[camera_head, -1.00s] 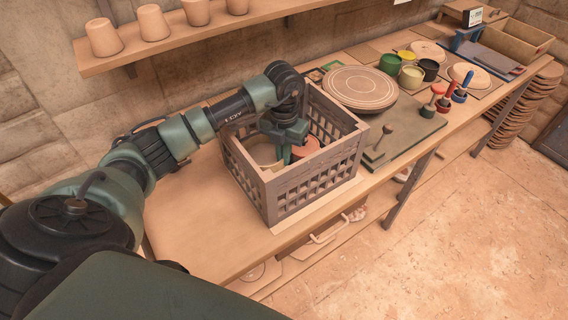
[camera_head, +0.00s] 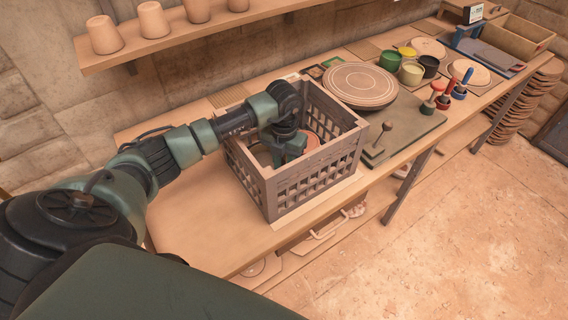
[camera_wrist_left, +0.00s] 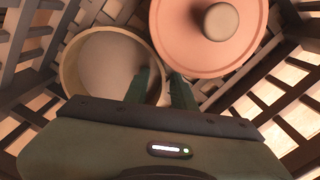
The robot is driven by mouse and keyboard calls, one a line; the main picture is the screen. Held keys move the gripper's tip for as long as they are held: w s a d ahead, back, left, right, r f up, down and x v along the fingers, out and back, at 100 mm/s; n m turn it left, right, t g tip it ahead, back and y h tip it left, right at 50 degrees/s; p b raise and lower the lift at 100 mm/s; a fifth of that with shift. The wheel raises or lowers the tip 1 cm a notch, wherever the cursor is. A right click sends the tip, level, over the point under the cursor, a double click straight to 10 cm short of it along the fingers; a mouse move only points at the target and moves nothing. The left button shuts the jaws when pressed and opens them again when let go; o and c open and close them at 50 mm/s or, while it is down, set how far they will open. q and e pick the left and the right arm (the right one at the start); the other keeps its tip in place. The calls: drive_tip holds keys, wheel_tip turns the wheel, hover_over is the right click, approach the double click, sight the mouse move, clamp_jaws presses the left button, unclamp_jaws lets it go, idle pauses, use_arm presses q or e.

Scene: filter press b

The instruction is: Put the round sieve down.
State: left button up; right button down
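The round sieve (camera_wrist_left: 90,62), a pale ring with a greyish inside, shows in the left wrist view at the left, inside the crate. My left gripper (camera_wrist_left: 164,78) has one dark green finger inside the ring and one outside, close on its rim. In the head view my left gripper (camera_head: 291,152) is down inside the grey slatted crate (camera_head: 315,182), and the arm hides most of the sieve. Whether the sieve touches the crate's floor cannot be seen. My right gripper is not in view.
A pinkish round lid with a knob (camera_wrist_left: 205,30) lies beside the sieve in the crate. A round board (camera_head: 360,85), a slab with a knobbed tool (camera_head: 384,132) and several pots stand to the right. The bench left of the crate (camera_head: 200,215) is clear.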

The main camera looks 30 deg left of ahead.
use_arm(q)
drive_tip(key=shift+r, duration=0.2)
wheel_tip(320, 180, up, 12)
drive_tip(key=b, duration=0.3)
